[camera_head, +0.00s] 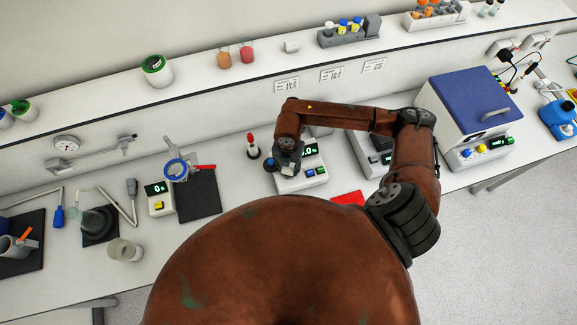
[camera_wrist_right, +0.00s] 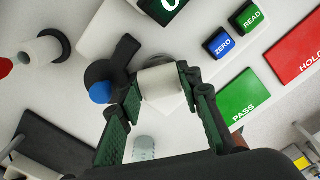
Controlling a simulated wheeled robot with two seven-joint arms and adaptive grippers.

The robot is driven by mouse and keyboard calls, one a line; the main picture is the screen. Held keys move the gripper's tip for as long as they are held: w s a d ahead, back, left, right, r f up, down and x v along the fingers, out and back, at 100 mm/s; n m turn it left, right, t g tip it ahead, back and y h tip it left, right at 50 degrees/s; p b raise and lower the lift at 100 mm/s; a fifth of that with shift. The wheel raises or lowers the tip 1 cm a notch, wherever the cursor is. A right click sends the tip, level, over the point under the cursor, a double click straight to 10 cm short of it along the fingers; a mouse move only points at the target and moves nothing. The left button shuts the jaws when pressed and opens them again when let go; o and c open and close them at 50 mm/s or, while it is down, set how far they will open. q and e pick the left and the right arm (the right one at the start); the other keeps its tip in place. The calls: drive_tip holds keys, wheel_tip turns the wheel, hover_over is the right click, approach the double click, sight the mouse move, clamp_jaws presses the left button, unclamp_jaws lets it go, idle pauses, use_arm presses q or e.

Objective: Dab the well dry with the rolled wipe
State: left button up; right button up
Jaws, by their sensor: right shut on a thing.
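The rolled wipe (camera_wrist_right: 162,85) is a short white cylinder between the fingers of my right gripper (camera_wrist_right: 160,95). In the head view my right gripper (camera_head: 287,163) is over the near left part of a white meter (camera_head: 312,178) with a lit display. In the wrist view a black round part with an arm and a blue knob (camera_wrist_right: 100,93) lies just left of the wipe. The well itself is not visible; the wipe and fingers cover that area. I cannot tell whether the wipe touches the meter. My left gripper is not in view.
A red-tipped bottle (camera_head: 252,147) stands left of the meter. A green PASS card (camera_wrist_right: 237,97) and red HOLD card (camera_wrist_right: 300,50) lie by it. A blue-lidded box (camera_head: 470,100) stands to the right. A shelf with jars (camera_head: 157,70) runs behind.

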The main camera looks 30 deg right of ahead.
sight(289, 168)
drive_tip(key=shift+s+a+f, duration=0.1)
drive_tip(key=shift+s+a, duration=0.05)
drive_tip(key=shift+s, duration=0.4)
drive_tip(key=shift+w+f+b, duration=0.1)
drive_tip(key=shift+w+b, duration=0.2)
drive_tip(key=shift+w, duration=0.05)
idle(0.3)
drive_tip(key=shift+w+r+p, duration=0.1)
drive_tip(key=shift+r+p, duration=0.45)
drive_tip(key=shift+r, duration=0.2)
drive_tip(key=shift+r+p, duration=1.95)
drive_tip(key=shift+r, duration=1.4)
drive_tip(key=shift+f, duration=0.1)
